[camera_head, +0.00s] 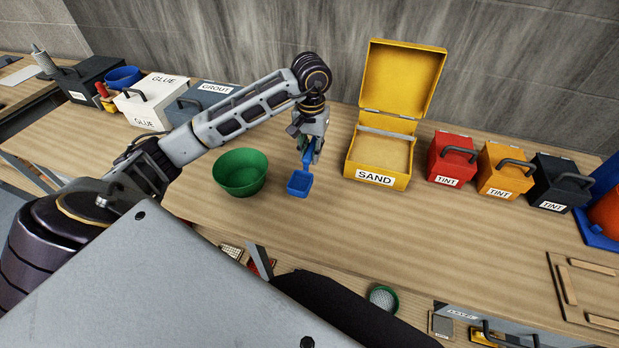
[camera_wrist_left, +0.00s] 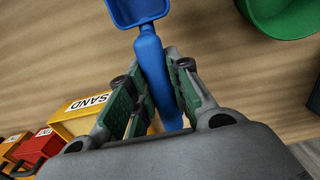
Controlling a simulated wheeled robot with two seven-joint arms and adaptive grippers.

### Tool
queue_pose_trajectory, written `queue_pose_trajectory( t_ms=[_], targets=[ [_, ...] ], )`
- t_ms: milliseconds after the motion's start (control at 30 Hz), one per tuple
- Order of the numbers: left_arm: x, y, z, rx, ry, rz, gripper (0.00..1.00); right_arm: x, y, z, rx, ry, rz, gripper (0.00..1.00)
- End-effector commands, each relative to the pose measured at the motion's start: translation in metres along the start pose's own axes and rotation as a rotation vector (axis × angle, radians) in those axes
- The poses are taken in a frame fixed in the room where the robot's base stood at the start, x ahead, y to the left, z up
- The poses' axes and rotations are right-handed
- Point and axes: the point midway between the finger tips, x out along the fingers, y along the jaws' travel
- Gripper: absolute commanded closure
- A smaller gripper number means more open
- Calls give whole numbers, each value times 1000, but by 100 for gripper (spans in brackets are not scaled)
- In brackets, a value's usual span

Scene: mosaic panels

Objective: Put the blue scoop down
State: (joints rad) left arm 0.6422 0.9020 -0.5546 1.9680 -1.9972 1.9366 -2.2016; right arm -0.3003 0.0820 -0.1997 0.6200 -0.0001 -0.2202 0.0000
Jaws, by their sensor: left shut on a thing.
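The blue scoop (camera_head: 299,184) is at the middle of the wooden workbench, between the green bowl and the yellow sand box. My left gripper (camera_head: 311,152) is shut on its handle, with the scoop's pan toward the bench's front edge. In the left wrist view the handle of the scoop (camera_wrist_left: 151,68) runs between the green-padded fingers of the gripper (camera_wrist_left: 152,92). I cannot tell whether the pan touches the bench. The pan looks empty in the head view. My right gripper is not in view.
The green bowl (camera_head: 240,172) stands close to the left of the scoop. The open yellow sand box (camera_head: 378,170) is to the right, then red (camera_head: 451,160), orange (camera_head: 503,172) and black (camera_head: 557,184) tint boxes. Bench (camera_head: 400,235) in front is clear.

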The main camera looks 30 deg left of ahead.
Motion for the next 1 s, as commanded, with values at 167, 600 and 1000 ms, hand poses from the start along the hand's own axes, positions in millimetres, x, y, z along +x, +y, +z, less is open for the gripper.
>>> queue_pose_trajectory(
  t_ms=[167, 600, 1000],
  targets=[
    [19, 0, 1, -2, -2, 0, 100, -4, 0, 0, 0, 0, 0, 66],
    [47, 0, 0, -1, 1, 0, 100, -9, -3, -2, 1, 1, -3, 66],
    [53, 0, 0, -1, 0, 1, 100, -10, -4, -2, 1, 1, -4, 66]
  ],
)
